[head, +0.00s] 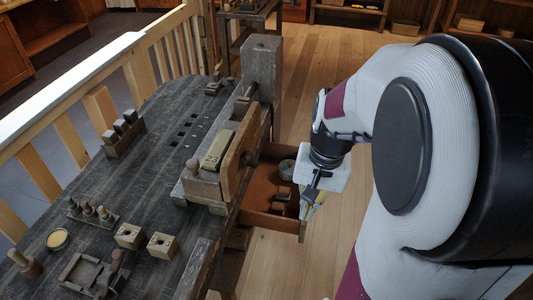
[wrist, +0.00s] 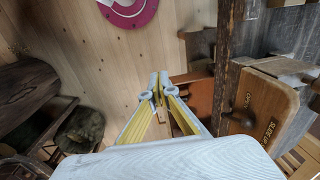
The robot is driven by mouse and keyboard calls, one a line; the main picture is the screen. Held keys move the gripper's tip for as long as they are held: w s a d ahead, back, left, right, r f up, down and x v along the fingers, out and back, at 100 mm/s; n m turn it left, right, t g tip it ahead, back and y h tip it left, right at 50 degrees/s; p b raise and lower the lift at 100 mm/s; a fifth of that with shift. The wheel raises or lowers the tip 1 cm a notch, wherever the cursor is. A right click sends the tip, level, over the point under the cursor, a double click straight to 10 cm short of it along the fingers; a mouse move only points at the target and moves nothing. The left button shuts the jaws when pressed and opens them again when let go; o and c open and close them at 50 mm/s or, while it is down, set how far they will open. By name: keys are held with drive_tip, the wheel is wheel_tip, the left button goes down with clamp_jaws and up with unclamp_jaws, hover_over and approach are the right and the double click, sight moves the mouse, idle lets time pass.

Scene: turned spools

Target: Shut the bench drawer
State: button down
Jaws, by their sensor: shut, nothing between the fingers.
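The bench drawer (head: 262,220) stands open on the right side of the dark workbench, its reddish-brown inside showing. A round grey thing (head: 287,166) and small brown blocks (head: 283,193) lie in it. My gripper (head: 308,212) is shut and empty at the drawer's outer end, fingers pointing down. My arm and gripper hide much of the drawer front, and I cannot tell whether the fingers touch it. In the wrist view, the shut yellow-sided fingers (wrist: 159,82) are beside the orange-brown drawer (wrist: 197,101), which lies to their right.
The workbench (head: 160,190) carries a wooden vise (head: 239,155) above the drawer, a block marked 23 (head: 215,150), spools on a stand (head: 90,211) and small blocks (head: 129,236). A pale railing (head: 70,90) runs along the left. Wooden floor (head: 330,70) right of the bench is open.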

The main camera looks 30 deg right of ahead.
drive_tip(key=w+d+f+m+t+y, duration=0.1)
drive_tip(key=w+d+f+m, duration=0.2)
drive_tip(key=d+f+m, duration=0.6)
drive_tip(key=w+d+f+m+t+y, duration=0.1)
drive_tip(key=w+d+f+m, duration=0.2)
drive_tip(key=d+f+m, duration=0.6)
drive_tip(key=d, duration=0.3)
drive_tip(key=shift+f, duration=0.3)
drive_tip(key=shift+w, duration=0.1)
drive_tip(key=w+a+f, duration=0.5)
drive_tip(key=f, duration=0.4)
drive_tip(key=shift+w+a+f, duration=0.15)
drive_tip(key=shift+w+a, duration=0.05)
drive_tip(key=shift+a, duration=0.05)
idle(0.4)
drive_tip(key=shift+w, duration=0.1)
